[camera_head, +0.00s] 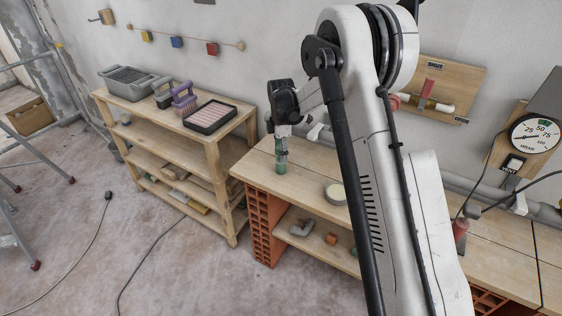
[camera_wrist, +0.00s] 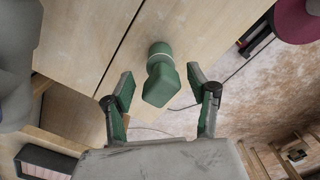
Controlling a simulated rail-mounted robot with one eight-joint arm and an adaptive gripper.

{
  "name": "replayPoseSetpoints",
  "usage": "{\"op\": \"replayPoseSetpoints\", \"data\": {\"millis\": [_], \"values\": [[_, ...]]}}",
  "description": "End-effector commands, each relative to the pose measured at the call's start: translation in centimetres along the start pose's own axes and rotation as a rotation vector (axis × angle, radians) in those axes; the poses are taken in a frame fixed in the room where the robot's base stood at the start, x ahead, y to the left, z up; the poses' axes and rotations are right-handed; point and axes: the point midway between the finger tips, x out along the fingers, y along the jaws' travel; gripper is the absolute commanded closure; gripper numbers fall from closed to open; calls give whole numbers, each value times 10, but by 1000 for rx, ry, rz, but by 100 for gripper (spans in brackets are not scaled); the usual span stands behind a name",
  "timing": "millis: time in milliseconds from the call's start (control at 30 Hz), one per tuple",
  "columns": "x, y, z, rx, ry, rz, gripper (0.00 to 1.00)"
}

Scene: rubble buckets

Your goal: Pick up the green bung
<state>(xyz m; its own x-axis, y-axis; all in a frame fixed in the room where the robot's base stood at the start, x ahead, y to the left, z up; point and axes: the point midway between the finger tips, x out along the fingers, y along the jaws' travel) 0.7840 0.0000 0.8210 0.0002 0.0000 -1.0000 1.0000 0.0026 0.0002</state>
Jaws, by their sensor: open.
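The green bung (camera_wrist: 158,80) stands on the light wooden workbench in the wrist view, with a pale ring around it and a wider, blocky end towards the camera. My gripper (camera_wrist: 160,88) is open, its two green-padded fingers apart on either side of the bung in the picture. I see no contact, and the depth between them is hard to judge. In the head view my gripper (camera_head: 281,143) points down over the left end of the workbench (camera_head: 310,176), with the small green bung (camera_head: 281,167) directly below, partly hidden by the fingers.
A pale round tape-like ring (camera_head: 336,193) lies on the bench to the right. A wooden shelf (camera_head: 150,117) on the left carries a grey crate (camera_head: 130,90), a purple-handled brush (camera_head: 184,103) and a black tray (camera_head: 210,129). A grey pipe (camera_head: 455,184) runs along the wall behind the bench.

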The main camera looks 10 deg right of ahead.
Motion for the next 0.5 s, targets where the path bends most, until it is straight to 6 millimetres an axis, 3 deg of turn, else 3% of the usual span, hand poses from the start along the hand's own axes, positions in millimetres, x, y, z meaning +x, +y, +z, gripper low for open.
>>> {"op": "replayPoseSetpoints", "data": {"millis": [300,500], "values": [[40,-1,1,0,0,0,46],[48,-1,1,0,0,0,46]]}}
